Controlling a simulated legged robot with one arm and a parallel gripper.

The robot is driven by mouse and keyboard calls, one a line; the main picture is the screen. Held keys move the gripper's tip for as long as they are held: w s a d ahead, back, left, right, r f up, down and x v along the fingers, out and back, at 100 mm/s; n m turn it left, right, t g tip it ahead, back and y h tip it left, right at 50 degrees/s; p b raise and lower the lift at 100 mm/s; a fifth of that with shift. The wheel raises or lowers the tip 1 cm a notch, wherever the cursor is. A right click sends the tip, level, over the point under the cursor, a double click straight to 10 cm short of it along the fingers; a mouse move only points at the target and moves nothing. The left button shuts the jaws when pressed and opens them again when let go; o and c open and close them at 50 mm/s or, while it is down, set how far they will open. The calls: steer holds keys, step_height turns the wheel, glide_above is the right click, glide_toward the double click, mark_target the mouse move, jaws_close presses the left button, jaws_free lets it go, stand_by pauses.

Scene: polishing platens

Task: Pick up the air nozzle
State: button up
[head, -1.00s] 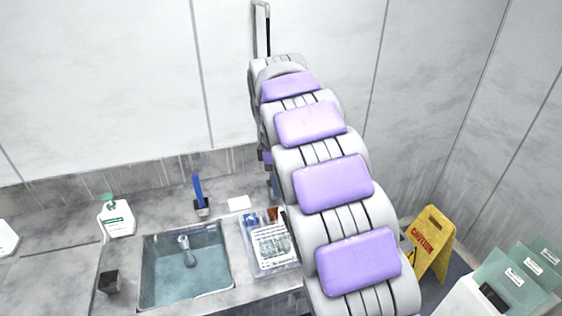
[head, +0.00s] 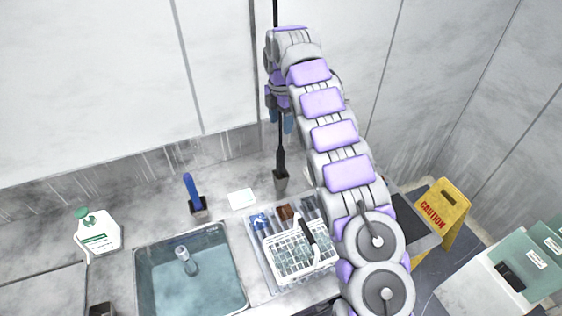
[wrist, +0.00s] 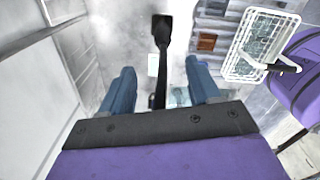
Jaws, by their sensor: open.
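A thin dark wand, which I take for the air nozzle (head: 281,145), stands upright in a small black holder (head: 281,181) on the counter near the back wall. In the wrist view, the dark wand (wrist: 160,60) runs from its black base toward my palm, between the fingers. My gripper (head: 281,122) is open, its blue fingers beside the upper part of the wand. The wrist view shows my gripper (wrist: 160,70) with a finger on each side and a gap to the wand. Where the wand meets my palm is hidden.
A sink (head: 205,285) lies left of a clear tray with a white basket (head: 300,262). A blue-handled tool (head: 191,185) stands in another black holder. A white bottle (head: 97,236) is at left. A yellow caution sign (head: 441,212) stands at right.

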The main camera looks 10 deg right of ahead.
mark_target(281, 149)
step_height(281, 149, down, 3)
steer(key=shift+d+r+b, duration=0.1)
steer(key=shift+d+b, duration=0.05)
steer(key=shift+b, duration=0.15)
steer(key=f, duration=0.2)
steer(key=f+b, duration=0.1)
steer(key=f, duration=0.2)
steer(key=a+f, duration=0.1)
steer(key=f, duration=0.1)
steer(key=shift+f, duration=0.25)
steer(key=shift+d+f+b, duration=0.35)
steer(key=shift+f, duration=0.25)
step_height(281, 149, down, 5)
steer(key=shift+s+r+b, duration=0.1)
steer(key=shift+s+b, duration=0.05)
steer(key=shift+b, duration=0.55)
steer(key=c, duration=1.1)
steer(key=shift+r, duration=0.15)
